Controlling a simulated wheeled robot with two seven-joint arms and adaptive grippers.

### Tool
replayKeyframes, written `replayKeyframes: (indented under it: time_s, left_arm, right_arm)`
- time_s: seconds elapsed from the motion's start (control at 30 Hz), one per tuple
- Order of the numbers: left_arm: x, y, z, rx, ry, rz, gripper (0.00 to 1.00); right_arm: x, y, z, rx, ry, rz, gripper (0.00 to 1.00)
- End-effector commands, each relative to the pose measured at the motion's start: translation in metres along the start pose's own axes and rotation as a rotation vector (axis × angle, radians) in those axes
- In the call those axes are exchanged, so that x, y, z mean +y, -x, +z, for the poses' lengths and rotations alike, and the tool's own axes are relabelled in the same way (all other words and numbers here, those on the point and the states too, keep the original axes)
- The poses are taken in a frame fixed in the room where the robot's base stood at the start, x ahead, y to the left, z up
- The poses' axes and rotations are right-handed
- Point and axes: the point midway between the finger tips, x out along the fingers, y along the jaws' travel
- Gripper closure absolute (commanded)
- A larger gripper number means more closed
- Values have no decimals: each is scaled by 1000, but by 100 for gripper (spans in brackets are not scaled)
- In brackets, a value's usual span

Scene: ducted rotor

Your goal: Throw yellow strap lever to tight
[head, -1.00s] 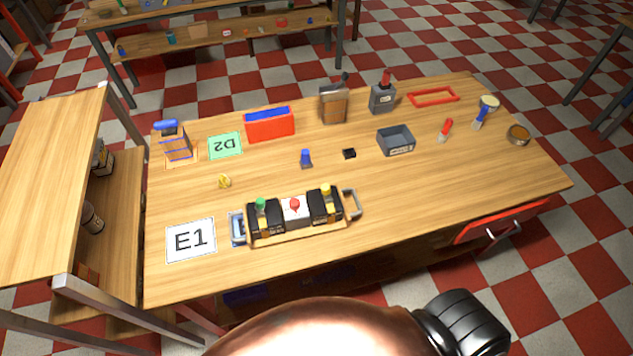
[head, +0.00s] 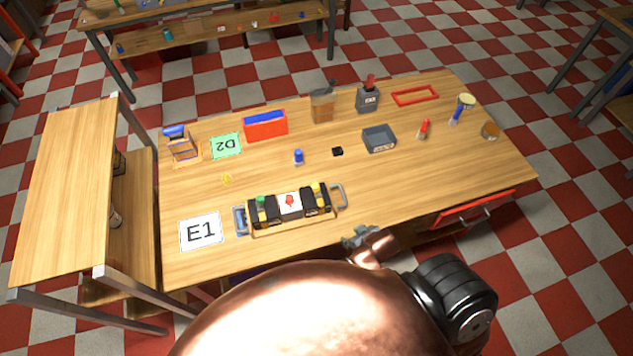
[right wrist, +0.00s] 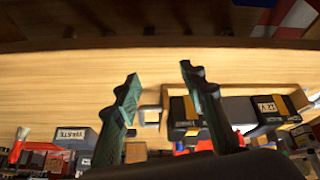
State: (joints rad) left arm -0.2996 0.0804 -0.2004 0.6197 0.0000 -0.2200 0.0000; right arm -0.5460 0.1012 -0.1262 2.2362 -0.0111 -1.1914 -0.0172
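The wooden tray (head: 290,222) near the table's front edge holds black blocks (head: 315,199) with yellow bands and a white block (head: 289,203) with a red top between them. A yellow lever or knob (head: 318,187) stands on the right-hand black block and a green one (head: 262,201) on the left. Whether the yellow one is loose or tight is too small to tell. My right gripper (head: 352,238) is to the right and front of the tray, apart from it. In the right wrist view my right gripper (right wrist: 160,78) is open and empty, with black blocks (right wrist: 183,115) beyond it. My left gripper is not visible.
The tray's right end handle (head: 341,196) lies between the tray and the gripper. An E1 card (head: 201,232) lies left of the tray. A grey bin (head: 379,139), a blue piece (head: 298,157) and a red box (head: 265,127) stand behind. The table's right front is clear.

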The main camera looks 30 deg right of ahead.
Motion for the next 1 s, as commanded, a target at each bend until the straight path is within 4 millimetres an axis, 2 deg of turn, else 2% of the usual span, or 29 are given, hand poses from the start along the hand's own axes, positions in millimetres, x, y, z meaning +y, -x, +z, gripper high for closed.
replayKeyframes:
  time_s: [0.03,0.07,0.2,0.47,0.67,0.8,1.0]
  left_arm:
    - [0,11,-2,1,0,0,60]
    - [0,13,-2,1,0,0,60]
    - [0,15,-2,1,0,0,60]
    - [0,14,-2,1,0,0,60]
    - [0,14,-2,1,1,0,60]
    - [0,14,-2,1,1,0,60]
    - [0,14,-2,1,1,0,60]
  right_arm:
    - [2,16,-21,57,0,4,62]
    - [3,20,-31,90,1,6,62]
    - [4,17,-57,202,7,13,62]
    - [1,-5,-92,401,21,23,62]
    - [-5,-19,-122,631,38,36,62]
    - [-12,-18,-139,826,50,49,62]
    - [-19,-7,-146,1008,63,63,62]
